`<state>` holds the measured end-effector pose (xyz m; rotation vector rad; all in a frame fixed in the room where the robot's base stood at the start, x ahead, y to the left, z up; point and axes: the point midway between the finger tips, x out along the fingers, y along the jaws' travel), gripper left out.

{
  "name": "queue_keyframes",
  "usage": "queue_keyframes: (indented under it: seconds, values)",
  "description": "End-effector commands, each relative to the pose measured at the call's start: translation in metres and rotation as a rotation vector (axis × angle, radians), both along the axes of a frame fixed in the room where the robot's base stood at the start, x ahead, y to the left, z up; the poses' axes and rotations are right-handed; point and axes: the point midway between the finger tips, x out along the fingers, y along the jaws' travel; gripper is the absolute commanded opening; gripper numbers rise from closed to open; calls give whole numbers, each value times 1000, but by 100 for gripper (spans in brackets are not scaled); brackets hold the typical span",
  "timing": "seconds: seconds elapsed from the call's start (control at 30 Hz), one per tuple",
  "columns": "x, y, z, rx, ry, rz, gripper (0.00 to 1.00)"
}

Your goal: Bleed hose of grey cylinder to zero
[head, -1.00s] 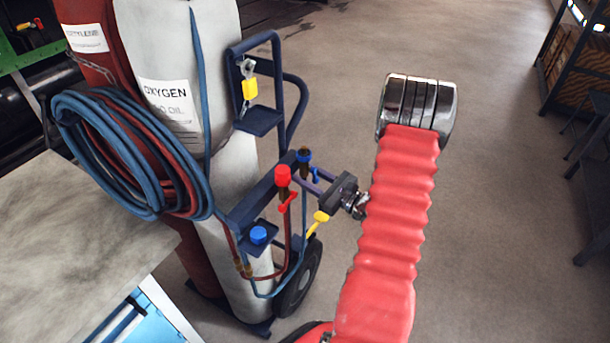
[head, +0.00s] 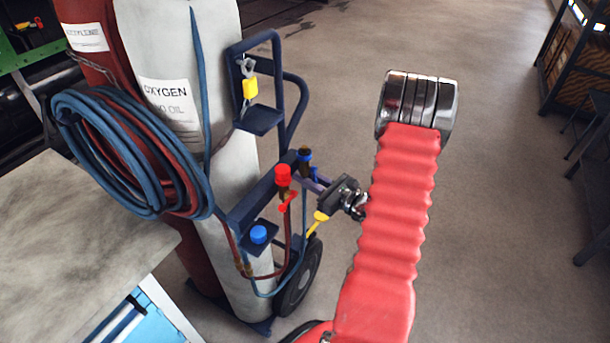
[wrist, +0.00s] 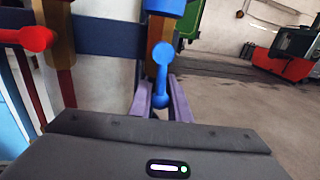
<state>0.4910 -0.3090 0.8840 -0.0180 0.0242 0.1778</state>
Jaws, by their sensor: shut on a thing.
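The grey oxygen cylinder (head: 163,45) stands upright on a dark blue cart (head: 248,198) beside a red cylinder (head: 92,12). A blue-capped brass valve (head: 305,157) on the cart's bar has a small blue lever (head: 314,173). In the wrist view the lever (wrist: 161,75) hangs down between the purple fingers of my gripper (wrist: 160,98). In the head view my gripper (head: 312,184) reaches in from the right, shut on the lever. A red-capped valve (head: 283,178) with a red lever (head: 287,203) is just left. The blue hose (head: 75,110) is coiled with a red one.
A yellow tag (head: 250,88) hangs higher on the cart. A blue knob (head: 258,235) stands on a lower bracket. A worktop (head: 75,240) is at left; the floor behind and right is open.

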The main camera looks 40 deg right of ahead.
Motion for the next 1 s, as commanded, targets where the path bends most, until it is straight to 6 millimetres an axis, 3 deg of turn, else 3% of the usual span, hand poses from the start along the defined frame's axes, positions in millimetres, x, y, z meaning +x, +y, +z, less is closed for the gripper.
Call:
queue_keyframes:
  seconds: [0.2, 0.57, 0.6, 0.83, 1.0]
  values:
    - [-2, 6, -1, 115, 40, 1, 0]
    - [-3, 8, -1, 136, 48, 1, 0]
    - [-3, 8, -1, 136, 48, 1, 19]
    - [-3, 7, -1, 135, 48, 0, 35]
    - [-3, 7, -1, 135, 48, 0, 36]
